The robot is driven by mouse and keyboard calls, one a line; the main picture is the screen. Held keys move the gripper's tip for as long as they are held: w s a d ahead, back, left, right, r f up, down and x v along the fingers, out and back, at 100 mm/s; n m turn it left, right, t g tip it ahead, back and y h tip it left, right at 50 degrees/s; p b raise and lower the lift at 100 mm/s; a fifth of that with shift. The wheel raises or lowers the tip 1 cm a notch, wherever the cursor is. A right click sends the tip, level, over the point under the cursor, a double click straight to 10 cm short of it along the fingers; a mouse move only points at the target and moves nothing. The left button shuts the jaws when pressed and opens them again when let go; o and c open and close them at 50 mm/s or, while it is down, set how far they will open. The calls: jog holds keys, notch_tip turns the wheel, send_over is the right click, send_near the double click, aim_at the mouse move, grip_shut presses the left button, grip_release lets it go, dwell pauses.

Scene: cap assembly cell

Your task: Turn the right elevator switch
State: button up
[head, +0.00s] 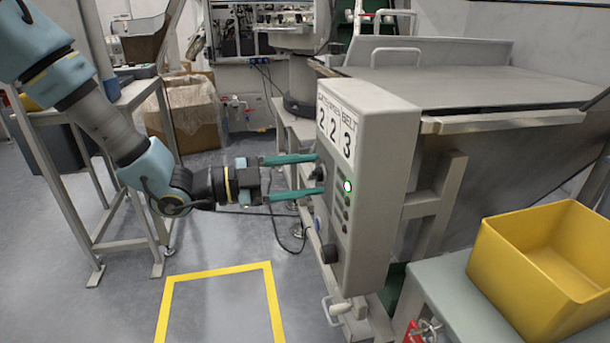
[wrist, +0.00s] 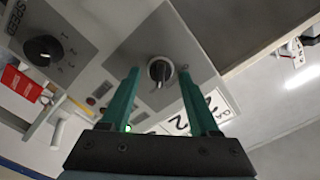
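A grey control box (head: 375,190) with a "2 2 3" label stands upright at the centre of the head view. A black rotary switch (head: 318,173) sits on its front face, partly hidden in that view. The same switch shows on a grey plate in the wrist view (wrist: 160,70). My gripper (head: 321,174) points at the box with its two green fingers spread, one above and one below the switch. In the wrist view my gripper (wrist: 159,74) has a finger on each side of the switch, with gaps visible. I cannot tell whether the fingertips touch the panel.
A second black knob (head: 329,253) is lower on the box; the wrist view shows it marked "SPEED" (wrist: 43,50). A green light (head: 348,186) is lit beside small buttons. A yellow bin (head: 545,265) stands on a table at right. Yellow tape marks open floor at lower left.

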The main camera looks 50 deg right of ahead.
jog(key=v, duration=1)
jog(key=shift+w+a, duration=0.2)
jog(key=shift+a, duration=0.15)
